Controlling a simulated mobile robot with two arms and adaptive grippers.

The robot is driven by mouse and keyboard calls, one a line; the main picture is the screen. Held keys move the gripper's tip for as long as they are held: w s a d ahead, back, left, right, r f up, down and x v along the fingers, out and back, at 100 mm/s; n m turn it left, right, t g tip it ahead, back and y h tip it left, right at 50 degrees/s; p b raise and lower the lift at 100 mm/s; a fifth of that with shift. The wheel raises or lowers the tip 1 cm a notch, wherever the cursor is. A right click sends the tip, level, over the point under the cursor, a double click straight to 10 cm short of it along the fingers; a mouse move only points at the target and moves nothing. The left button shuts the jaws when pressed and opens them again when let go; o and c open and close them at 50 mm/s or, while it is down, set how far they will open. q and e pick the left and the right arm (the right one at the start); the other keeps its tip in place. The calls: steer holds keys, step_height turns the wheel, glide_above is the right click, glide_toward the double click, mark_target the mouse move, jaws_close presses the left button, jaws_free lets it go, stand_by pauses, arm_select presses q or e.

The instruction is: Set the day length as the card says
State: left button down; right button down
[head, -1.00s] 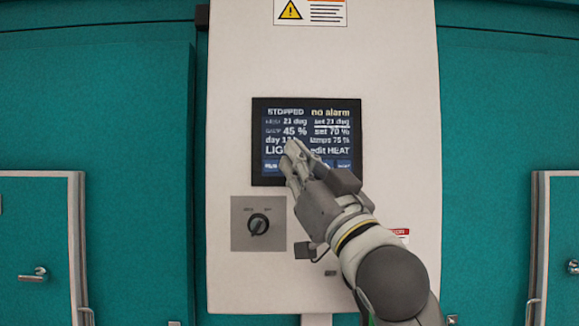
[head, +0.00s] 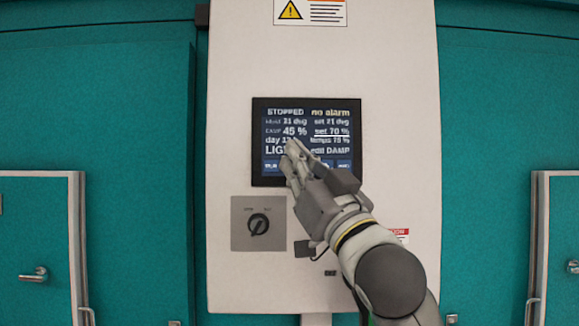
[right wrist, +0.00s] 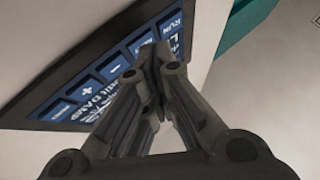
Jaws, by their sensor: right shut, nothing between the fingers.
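The control screen (head: 307,115) is on the white panel. It reads "STOPPED", "no alarm", 45 %, "set 70 %" with a line under it, "edit DAMP", and partly hidden "day" and "LIGHT" lines. My right gripper (head: 290,148) is shut and empty in front of the screen's lower left. It hides part of the day line and of the button row. In the right wrist view, the gripper (right wrist: 152,62) is at the row of blue buttons, with "RUN", minus (right wrist: 114,68) and plus (right wrist: 87,89) showing. Whether the fingertips touch the screen I cannot tell. No card is recognisable. My left gripper is not in view.
A grey plate with a rotary knob (head: 258,224) sits below the screen. A warning label (head: 310,11) is above it. Teal chamber walls with white-framed doors (head: 38,240) stand on both sides. The panel left of the screen is clear.

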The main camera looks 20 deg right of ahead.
steer(key=shift+s, duration=0.15)
steer(key=shift+s+a, duration=0.2)
steer(key=shift+s, duration=0.35)
steer(key=shift+s+a, duration=0.25)
steer(key=shift+s, duration=0.55)
steer(key=shift+s+a, duration=0.2)
steer(key=shift+s, duration=0.55)
steer(key=shift+s+a, duration=0.25)
steer(key=shift+s, duration=0.55)
